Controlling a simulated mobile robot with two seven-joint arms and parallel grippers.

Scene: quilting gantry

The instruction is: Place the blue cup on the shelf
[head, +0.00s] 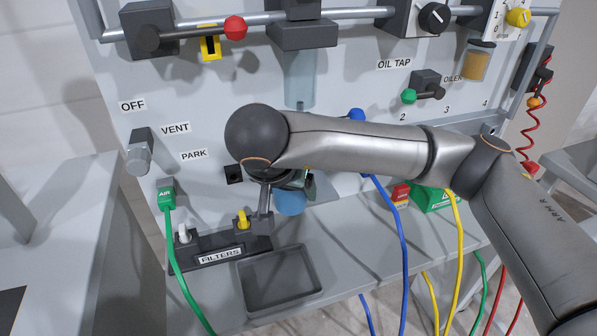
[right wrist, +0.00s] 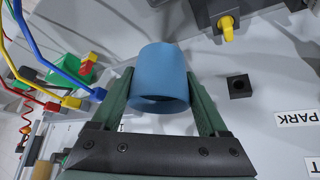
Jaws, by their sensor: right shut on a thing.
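The blue cup (head: 290,203) is partly hidden behind my right wrist in the head view. It sits low before the grey panel, just above or at the grey shelf (head: 345,232); I cannot tell whether it touches. In the right wrist view the cup (right wrist: 160,75) is between the two green fingers of my right gripper (right wrist: 163,95), which is shut on it. In the head view the right gripper (head: 296,183) is mostly hidden by its own arm. My left gripper is not in view.
On the shelf are a filter block (head: 217,255) with white and yellow plugs, an empty grey tray (head: 278,280) and a green box (head: 432,199) with red and yellow pieces. Blue and yellow hoses (head: 402,235) hang over its right part. A green air hose (head: 172,245) hangs left.

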